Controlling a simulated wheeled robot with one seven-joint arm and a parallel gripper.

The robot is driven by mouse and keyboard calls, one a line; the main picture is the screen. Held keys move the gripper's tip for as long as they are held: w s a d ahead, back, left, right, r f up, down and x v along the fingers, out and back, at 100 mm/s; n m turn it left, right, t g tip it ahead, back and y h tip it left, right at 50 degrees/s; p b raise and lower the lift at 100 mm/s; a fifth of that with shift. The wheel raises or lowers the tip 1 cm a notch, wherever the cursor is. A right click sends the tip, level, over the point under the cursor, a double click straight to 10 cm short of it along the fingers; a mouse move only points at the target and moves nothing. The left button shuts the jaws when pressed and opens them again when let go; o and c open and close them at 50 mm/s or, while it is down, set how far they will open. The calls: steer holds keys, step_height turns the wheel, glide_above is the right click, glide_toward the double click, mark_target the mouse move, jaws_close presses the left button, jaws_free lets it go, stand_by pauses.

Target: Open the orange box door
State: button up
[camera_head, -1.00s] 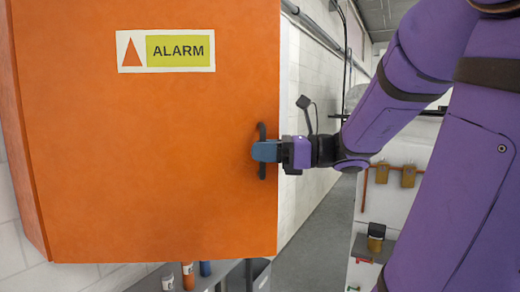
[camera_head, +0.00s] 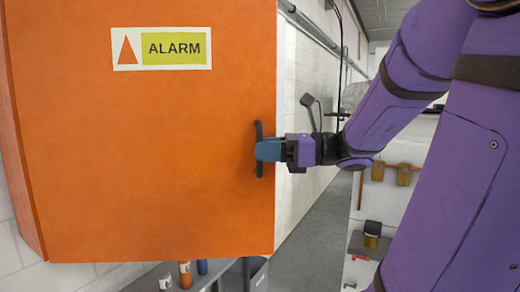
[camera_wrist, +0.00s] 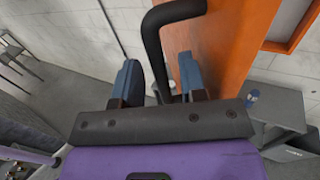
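The orange box door (camera_head: 140,160) fills the left of the head view, with an ALARM label near its top. Its black handle (camera_head: 259,130) is upright near the right edge. My gripper (camera_head: 268,150) is at the handle's middle, coming from the right. In the wrist view, the blue fingers of my gripper (camera_wrist: 160,75) are apart, with the bent black handle (camera_wrist: 152,42) between them. Narrow gaps show beside the handle, so it does not look clamped. The door (camera_wrist: 235,35) appears there as a slab right of the handle. The contact at the fingertips is partly hidden.
In the wrist view, an orange frame (camera_wrist: 290,35) stands beyond the door, with grey wall between them. A grey table (camera_wrist: 278,108) is at lower right. In the head view, bottles (camera_head: 185,272) stand below the door. Clear floor (camera_head: 310,225) lies right of it.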

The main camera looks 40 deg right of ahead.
steer(key=v, duration=0.9)
steer(key=shift+s+d, duration=0.15)
